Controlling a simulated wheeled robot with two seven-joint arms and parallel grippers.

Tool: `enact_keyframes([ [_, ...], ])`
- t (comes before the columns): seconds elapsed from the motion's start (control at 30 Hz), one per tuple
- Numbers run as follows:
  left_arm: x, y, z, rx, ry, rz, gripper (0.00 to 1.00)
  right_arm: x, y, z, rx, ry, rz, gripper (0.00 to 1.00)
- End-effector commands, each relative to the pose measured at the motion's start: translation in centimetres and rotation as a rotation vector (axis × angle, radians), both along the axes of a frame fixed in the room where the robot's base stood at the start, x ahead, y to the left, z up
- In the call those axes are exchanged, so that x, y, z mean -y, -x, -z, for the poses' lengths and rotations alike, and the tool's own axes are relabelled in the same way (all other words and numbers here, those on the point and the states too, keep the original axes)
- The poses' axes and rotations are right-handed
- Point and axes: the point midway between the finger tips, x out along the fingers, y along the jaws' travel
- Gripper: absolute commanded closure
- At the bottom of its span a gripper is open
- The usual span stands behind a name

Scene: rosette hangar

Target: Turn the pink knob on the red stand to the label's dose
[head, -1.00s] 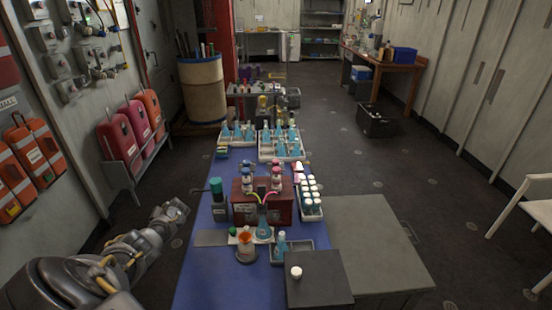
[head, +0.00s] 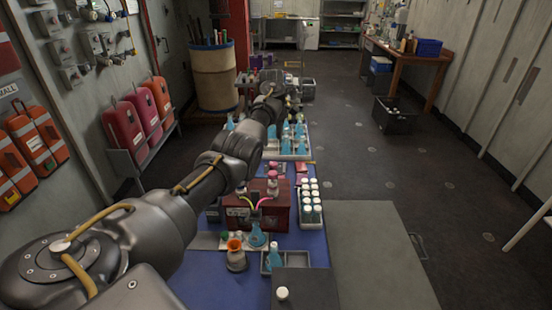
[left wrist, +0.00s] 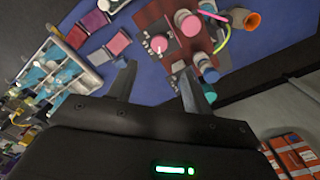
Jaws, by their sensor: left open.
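The red stand (head: 282,216) stands on the blue table, with a small pale label (head: 238,212) too small to read and bottles with pink caps on top. In the left wrist view the red stand (left wrist: 150,17) shows at the top. A round pink knob (left wrist: 159,43) is on it, on a grey plate; its setting is not readable. My left gripper (left wrist: 157,80) is open and empty, its fingers apart and short of the knob. In the head view my left arm reaches over the stand, with the hand beyond it; the fingertips are unclear there. My right gripper is not in view.
A white rack of capped vials (head: 310,205) stands right of the stand. Behind is a tray of blue flasks (head: 288,150). A bare grey tabletop (head: 380,255) lies at the right.

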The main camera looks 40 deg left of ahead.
Motion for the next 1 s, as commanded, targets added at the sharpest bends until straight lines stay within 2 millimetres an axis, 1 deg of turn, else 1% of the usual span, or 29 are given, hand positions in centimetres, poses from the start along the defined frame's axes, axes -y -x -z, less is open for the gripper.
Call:
enact_keyframes([
  [0.03,0.2,-0.1,0.1,-0.002,0.002,0.003,0.5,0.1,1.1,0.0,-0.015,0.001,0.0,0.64],
  [0.1,0.3,-0.3,0.5,-0.002,0.001,0.005,0.5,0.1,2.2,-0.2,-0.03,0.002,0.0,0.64],
  [0.2,0.3,-0.3,1.6,-0.006,0.001,0.006,0.5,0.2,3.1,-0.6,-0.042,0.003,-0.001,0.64],
  [0.27,0.3,-0.2,2.5,-0.006,0.002,0.005,0.5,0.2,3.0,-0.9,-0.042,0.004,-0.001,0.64],
  [0.33,0.2,-0.1,3.9,-0.007,0.001,0.004,0.5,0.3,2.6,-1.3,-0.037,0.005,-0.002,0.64],
  [0.53,0.0,0.1,7.7,-0.006,0.001,0.0,0.5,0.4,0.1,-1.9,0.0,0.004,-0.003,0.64],
  [0.63,-0.1,0.0,9.3,-0.004,0.0,0.0,0.5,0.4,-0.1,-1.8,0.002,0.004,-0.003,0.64],
  [0.8,-0.1,0.0,10.7,-0.003,0.0,0.0,0.5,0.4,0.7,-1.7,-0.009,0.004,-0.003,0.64],
  [1.0,0.0,0.0,11.0,-0.001,-0.001,0.002,0.5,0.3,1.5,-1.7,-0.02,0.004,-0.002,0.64],
])
